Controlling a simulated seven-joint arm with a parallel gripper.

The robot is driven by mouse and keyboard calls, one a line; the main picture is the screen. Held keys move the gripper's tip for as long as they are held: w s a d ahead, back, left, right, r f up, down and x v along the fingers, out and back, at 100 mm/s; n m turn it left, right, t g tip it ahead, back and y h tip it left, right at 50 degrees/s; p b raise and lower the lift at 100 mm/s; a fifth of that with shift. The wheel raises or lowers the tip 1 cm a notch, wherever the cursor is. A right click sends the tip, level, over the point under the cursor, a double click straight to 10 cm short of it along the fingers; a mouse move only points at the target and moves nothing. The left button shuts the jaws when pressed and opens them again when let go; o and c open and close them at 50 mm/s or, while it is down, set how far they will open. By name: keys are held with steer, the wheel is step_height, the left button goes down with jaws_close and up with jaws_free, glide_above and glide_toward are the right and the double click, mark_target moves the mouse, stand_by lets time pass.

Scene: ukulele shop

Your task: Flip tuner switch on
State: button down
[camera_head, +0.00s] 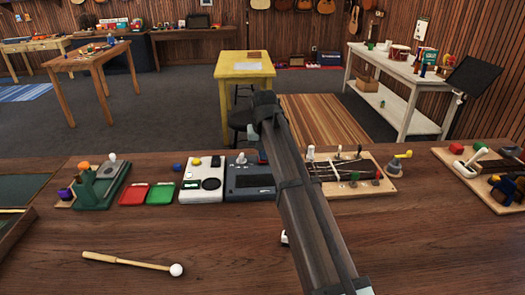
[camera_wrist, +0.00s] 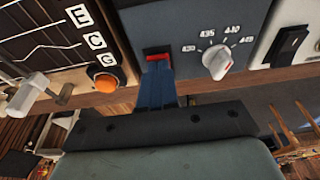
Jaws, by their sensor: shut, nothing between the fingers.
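The tuner is a dark blue-grey box (camera_head: 249,180) on the wooden counter, partly hidden by my arm in the head view. In the wrist view its dark face (camera_wrist: 185,22) carries a red switch (camera_wrist: 157,52) in a black slot and a grey knob (camera_wrist: 217,62) with numbers around it. My gripper (camera_wrist: 156,68) is shut and empty, its blue fingers close together right at the red switch. They cover part of the switch, and I cannot tell whether they touch it or which way it is set.
A white box (camera_head: 201,181) with a black rocker switch (camera_wrist: 288,45) stands beside the tuner. On the other side is a wooden-edged board (camera_head: 345,188) with pegs and levers; an orange button (camera_wrist: 105,82) shows near my fingers. A mallet (camera_head: 130,261) lies on the front counter.

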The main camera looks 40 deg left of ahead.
steer(key=shift+s+d+f, duration=0.15)
steer(key=shift+f, duration=0.05)
steer(key=shift+r, duration=0.1)
steer(key=shift+w+a+r, duration=0.2)
steer(key=shift+w+a, duration=0.4)
steer(key=shift+w, duration=0.05)
steer(key=shift+r, duration=0.55)
steer(key=v, duration=0.2)
steer(key=shift+w+a+r, duration=0.15)
steer(key=shift+a+r, duration=0.05)
steer(key=shift+r, duration=0.2)
steer(key=s+d+v, duration=0.1)
steer(key=v, duration=0.9)
steer(key=shift+s+d+f, duration=0.3)
